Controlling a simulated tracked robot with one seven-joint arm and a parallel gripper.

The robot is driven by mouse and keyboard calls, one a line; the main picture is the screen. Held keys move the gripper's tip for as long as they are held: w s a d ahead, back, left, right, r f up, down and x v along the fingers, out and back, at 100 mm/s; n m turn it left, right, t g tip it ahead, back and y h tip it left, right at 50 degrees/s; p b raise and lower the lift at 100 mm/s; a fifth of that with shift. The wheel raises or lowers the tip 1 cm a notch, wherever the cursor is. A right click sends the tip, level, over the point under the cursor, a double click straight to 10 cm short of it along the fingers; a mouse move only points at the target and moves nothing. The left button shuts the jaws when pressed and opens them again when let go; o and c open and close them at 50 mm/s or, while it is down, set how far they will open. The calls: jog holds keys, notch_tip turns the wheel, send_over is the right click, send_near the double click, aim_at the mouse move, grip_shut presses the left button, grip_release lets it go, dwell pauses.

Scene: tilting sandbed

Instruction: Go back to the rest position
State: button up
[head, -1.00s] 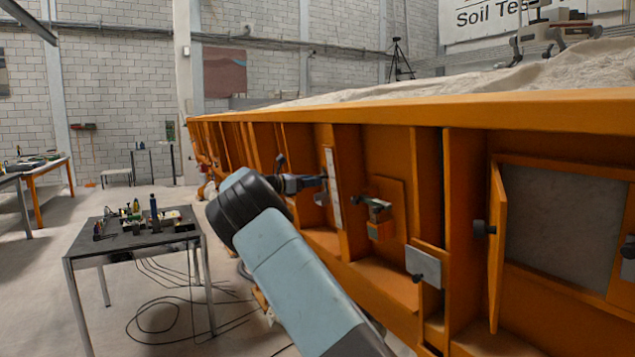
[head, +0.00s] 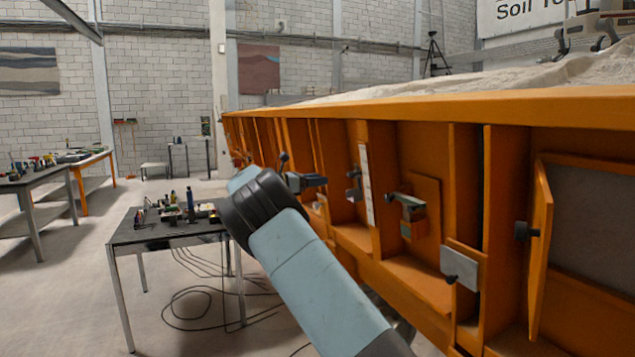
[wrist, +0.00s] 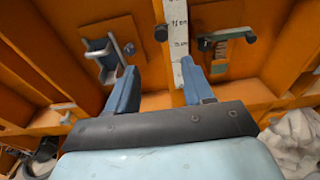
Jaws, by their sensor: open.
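My gripper (wrist: 159,70) is open in the wrist view. Its two blue fingers stand apart with nothing held between them. They point toward the orange wall of the sandbed, near a white measuring strip (wrist: 182,45). In the head view my blue-grey arm reaches from the bottom toward the orange sandbed (head: 450,104). Its black joint stands beside the wall, and a dark finger-like part shows just beyond it. Most of the gripper is hidden there by the arm.
A clamp-like fixture (head: 406,205), a grey plate (head: 459,268) and an open orange door (head: 540,255) stick out from the sandbed side. A small table (head: 150,232) with tools stands left of the arm, cables beneath it.

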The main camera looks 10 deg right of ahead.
jog(key=s+d+r+m+g+y, duration=0.1)
jog(key=s+d+m+g+y, duration=0.2)
jog(key=s+d, duration=0.5)
jog(key=s+d+m+g+y, duration=0.1)
jog(key=s+d+m+y, duration=0.35)
jog(key=d, duration=0.65)
jog(key=s+d+m+y, duration=0.2)
jog(key=s+d+m, duration=0.1)
jog(key=s, duration=0.5)
jog(key=s+a+f+m+t+y, duration=0.1)
jog(key=s+a+m+y, duration=0.1)
jog(key=s, duration=1.1)
jog(key=s+a+f+m+t+y, duration=0.1)
jog(key=s+m, duration=0.4)
jog(key=s, duration=0.8)
jog(key=s+a+f+m+t+y, duration=0.2)
jog(key=s+a+m+y, duration=0.2)
jog(key=s, duration=0.8)
jog(key=shift+s+a+f+y, duration=0.3)
jog(key=shift+s+a+y, duration=0.1)
jog(key=shift+a, duration=0.15)
jog(key=shift+c, duration=0.3)
